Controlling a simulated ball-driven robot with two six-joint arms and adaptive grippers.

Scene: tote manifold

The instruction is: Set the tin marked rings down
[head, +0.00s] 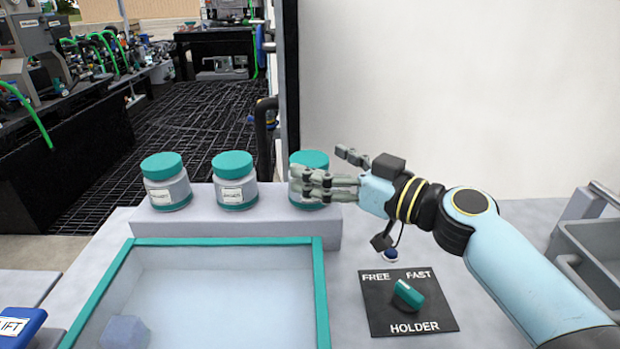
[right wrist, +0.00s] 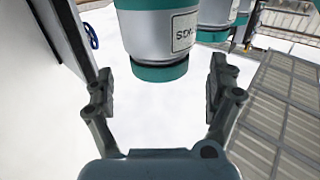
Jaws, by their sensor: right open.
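Three grey tins with teal lids stand upright in a row on a grey ledge (head: 235,232): a left tin (head: 167,184), a middle tin (head: 235,182) and a right tin (head: 308,160). Their labels are too small to read in the head view. My right gripper (head: 318,172) is open in front of the right tin and hides much of it. In the right wrist view, my right gripper (right wrist: 163,82) has a finger on each side of a tin (right wrist: 155,40), with gaps. That tin's label is cut off; I cannot tell if it says rings. My left gripper is out of view.
A teal-rimmed tray (head: 322,290) with a blue-grey block (head: 125,332) lies in front of the ledge. A black holder plate (head: 385,322) with a teal knob (head: 408,294) is right of it. A grey bin (head: 590,250) stands at the right edge. A white wall rises behind.

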